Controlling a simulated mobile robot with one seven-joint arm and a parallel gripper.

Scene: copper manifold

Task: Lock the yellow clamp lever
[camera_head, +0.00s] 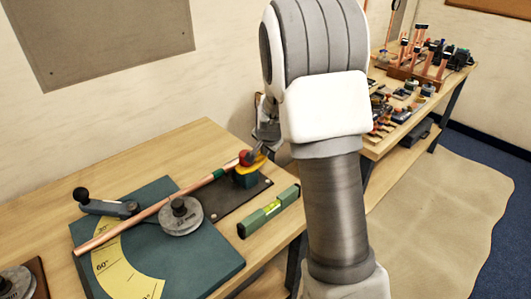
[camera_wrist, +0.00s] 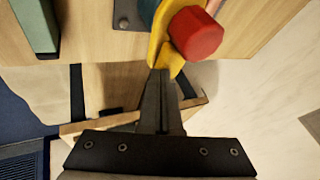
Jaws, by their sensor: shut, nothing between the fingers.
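The yellow clamp lever (camera_head: 257,165) sits on a dark green clamp body (camera_head: 246,180) with a red knob (camera_head: 245,157), at the right end of the copper pipe (camera_head: 160,206). In the wrist view the yellow lever (camera_wrist: 156,40) curves beside the large red knob (camera_wrist: 195,34). My gripper (camera_wrist: 161,76) is shut and empty. Its fingertips are at the lever's near end, touching or very close; I cannot tell which. In the head view my gripper (camera_head: 260,150) is partly hidden behind my arm, just above the lever.
A green spirit level (camera_head: 269,211) lies right of the clamp's dark plate (camera_head: 222,204). A pipe bender with a yellow angle scale (camera_head: 124,272) stands to the left. A second bench (camera_head: 384,146) with many fittings is at the right. Open floor (camera_head: 430,215) lies before it.

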